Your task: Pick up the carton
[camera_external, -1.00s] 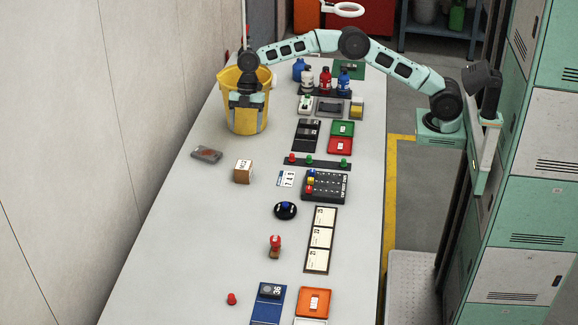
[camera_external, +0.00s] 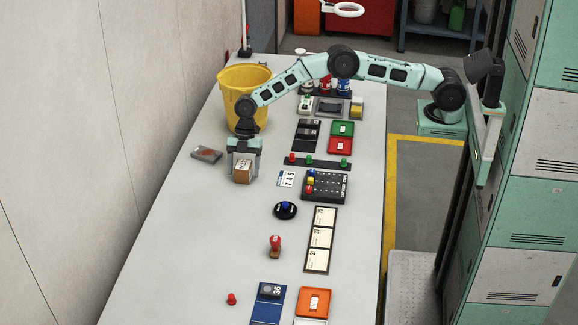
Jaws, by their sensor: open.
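The carton (camera_external: 242,177) is a small brown box with a white label on its top. It sits on the grey table, left of the middle. My gripper (camera_external: 243,166) points down over the carton with its jaws open. One finger shows at each side of the carton's upper part. I cannot tell whether the fingers touch it. The far part of the carton is hidden by my gripper.
A yellow bucket (camera_external: 227,96) stands behind my gripper. A flat grey and brown item (camera_external: 206,155) lies left of the carton. The table in front of the carton is clear.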

